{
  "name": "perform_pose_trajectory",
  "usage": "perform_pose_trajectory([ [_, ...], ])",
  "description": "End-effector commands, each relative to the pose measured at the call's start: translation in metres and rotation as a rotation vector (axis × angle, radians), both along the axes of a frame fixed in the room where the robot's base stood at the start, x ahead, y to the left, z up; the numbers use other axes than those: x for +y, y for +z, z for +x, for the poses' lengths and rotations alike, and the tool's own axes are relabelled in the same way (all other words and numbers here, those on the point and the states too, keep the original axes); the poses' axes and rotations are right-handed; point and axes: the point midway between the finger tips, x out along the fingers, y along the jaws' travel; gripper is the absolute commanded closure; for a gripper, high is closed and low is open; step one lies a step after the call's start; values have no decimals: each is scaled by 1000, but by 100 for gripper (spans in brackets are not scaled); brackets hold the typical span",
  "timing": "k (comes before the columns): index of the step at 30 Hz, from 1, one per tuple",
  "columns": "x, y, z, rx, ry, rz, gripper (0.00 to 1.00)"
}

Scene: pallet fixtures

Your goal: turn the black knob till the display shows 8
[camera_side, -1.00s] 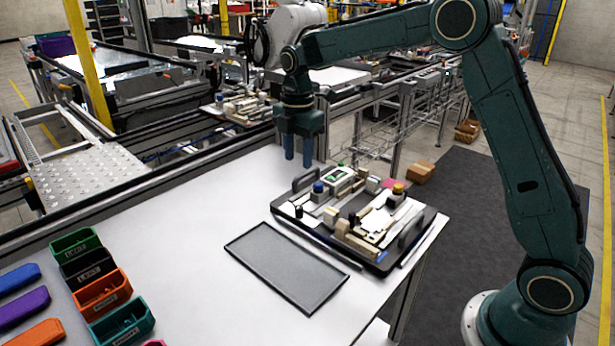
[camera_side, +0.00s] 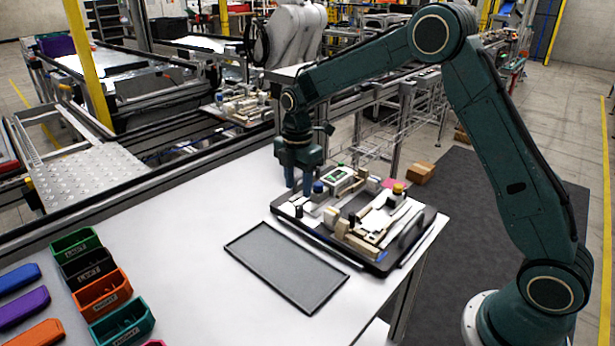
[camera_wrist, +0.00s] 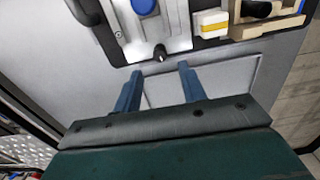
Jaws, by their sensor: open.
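The black knob (camera_side: 299,211) is small and sits at the near left corner of the fixture pallet (camera_side: 283,214). It also shows in the wrist view (camera_wrist: 160,53), with a light mark on it. My gripper (camera_side: 300,197) is open and points down over that corner. In the wrist view my two blue fingers (camera_wrist: 160,70) are spread apart, one to each side of the knob's line, with the knob just beyond their tips. I cannot tell whether they touch it. A small green display (camera_side: 340,174) is on the pallet; its digit is too small to read.
A blue round part (camera_side: 318,187) stands close to the fingers and also shows in the wrist view (camera_wrist: 143,6). An empty grey tray (camera_side: 286,267) lies in front of the pallet. Coloured bins (camera_side: 102,292) stand at the left. The white table between is clear.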

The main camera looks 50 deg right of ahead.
Motion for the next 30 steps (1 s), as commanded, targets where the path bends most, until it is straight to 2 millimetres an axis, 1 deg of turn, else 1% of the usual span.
perform_pose_trajectory([
  [1,0,-9,-1,5,0,0,59],
  [6,0,-34,-1,4,0,0,59],
  [12,0,-53,0,2,0,0,59],
  [18,0,-61,0,0,0,0,59],
  [26,0,-61,0,0,0,0,59],
  [30,0,-61,0,0,0,0,86],
])
